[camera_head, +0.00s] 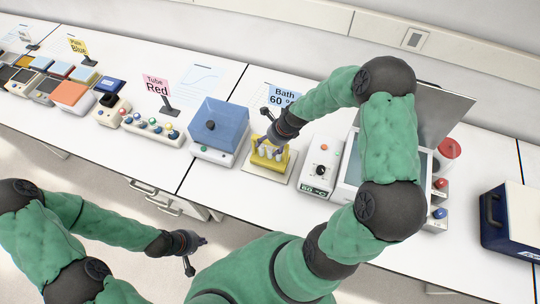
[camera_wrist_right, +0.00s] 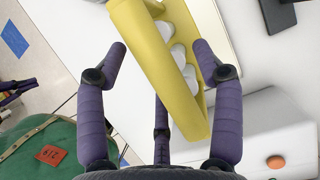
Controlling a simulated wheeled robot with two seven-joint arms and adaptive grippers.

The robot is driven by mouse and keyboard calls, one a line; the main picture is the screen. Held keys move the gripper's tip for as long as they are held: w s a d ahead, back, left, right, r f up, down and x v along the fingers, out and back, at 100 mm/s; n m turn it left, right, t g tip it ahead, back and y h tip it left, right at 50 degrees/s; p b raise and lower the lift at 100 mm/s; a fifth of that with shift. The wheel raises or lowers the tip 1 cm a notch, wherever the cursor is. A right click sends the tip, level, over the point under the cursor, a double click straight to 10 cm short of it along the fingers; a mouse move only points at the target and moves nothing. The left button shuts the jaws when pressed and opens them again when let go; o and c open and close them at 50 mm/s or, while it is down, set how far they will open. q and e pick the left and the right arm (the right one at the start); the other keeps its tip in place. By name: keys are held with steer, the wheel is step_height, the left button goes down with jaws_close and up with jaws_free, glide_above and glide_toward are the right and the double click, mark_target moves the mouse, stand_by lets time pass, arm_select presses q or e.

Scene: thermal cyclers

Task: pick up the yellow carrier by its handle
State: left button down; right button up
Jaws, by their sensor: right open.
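The yellow carrier (camera_head: 265,164) stands on a beige pad (camera_head: 277,177) on the bench and holds several whitish tubes. My right gripper (camera_head: 272,138) is just above it and hides part of its top. In the right wrist view, the carrier (camera_wrist_right: 152,57) lies across the space between my open purple fingers (camera_wrist_right: 161,52), with whitish tubes (camera_wrist_right: 178,55) in it. Both side fingers look apart from it; I cannot tell about the third finger, at the bottom. My left gripper (camera_head: 192,243) hangs low in front of the bench, away from the carrier; its finger state is unclear.
A blue-lidded box (camera_head: 219,126) stands left of the carrier. A white device with a dark knob (camera_head: 321,168) stands close on its right. A "Bath 60" sign (camera_head: 284,94) is behind. My right arm covers much of the right side.

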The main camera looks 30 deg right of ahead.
jaws_close()
steer(key=shift+r, duration=0.2)
